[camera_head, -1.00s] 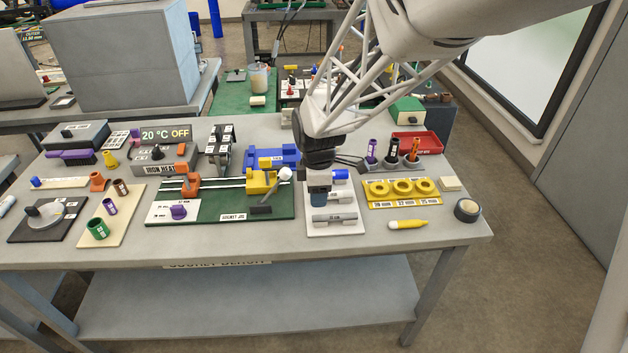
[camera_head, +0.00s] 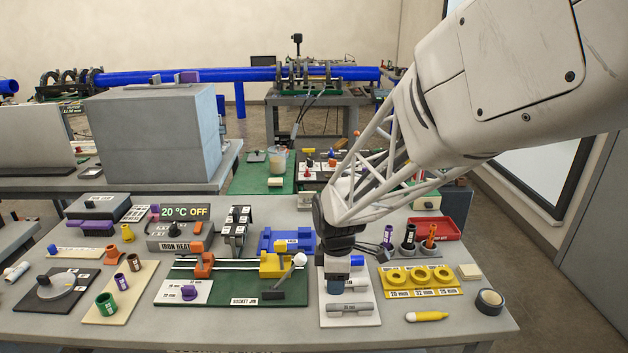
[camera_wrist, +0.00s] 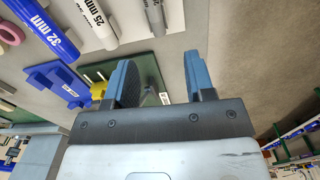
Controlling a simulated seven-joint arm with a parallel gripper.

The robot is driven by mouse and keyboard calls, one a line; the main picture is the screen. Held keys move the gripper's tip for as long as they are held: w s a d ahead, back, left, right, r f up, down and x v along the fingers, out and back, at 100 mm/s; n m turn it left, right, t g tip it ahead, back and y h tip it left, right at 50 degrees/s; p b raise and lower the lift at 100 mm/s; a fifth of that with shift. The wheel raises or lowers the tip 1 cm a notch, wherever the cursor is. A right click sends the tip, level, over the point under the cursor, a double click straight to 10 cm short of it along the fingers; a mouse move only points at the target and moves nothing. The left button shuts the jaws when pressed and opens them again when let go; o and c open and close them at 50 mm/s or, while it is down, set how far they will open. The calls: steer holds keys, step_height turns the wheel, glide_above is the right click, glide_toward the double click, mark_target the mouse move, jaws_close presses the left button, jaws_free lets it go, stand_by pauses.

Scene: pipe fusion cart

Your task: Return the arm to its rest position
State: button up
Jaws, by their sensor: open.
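My gripper (camera_head: 336,286) hangs from my arm above the white pipe board (camera_head: 338,318) on the bench. In the wrist view its two blue fingers (camera_wrist: 162,82) are spread apart with nothing between them. Below it on the board lie a grey pipe (camera_head: 350,308) and, partly hidden behind the gripper, a blue pipe (camera_head: 357,260). The wrist view also shows a blue 32 mm pipe (camera_wrist: 40,28), a white 25 mm pipe (camera_wrist: 92,20) and a grey pipe (camera_wrist: 155,15), all apart from the fingers.
The green socket jig (camera_head: 230,295) with its yellow clamp (camera_head: 275,265) stands just left of the gripper. To the right are the yellow ring tray (camera_head: 420,280), upright coloured markers (camera_head: 409,236), a red tray (camera_head: 434,229), a yellow pen (camera_head: 427,316) and a tape roll (camera_head: 489,301).

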steer(key=s+d+r+m, duration=0.4)
steer(key=s+m, duration=0.2)
steer(key=s, duration=0.2)
steer(key=s+d+r+m+t, duration=0.1)
steer(key=s+d+r+m, duration=0.3)
steer(key=s, duration=0.4)
steer(key=s+d+r+m+t, duration=0.1)
steer(key=s+d+r+m, duration=0.3)
steer(key=s+r+m, duration=0.2)
steer(key=shift+s+m, duration=0.8)
steer(key=shift+s, duration=0.2)
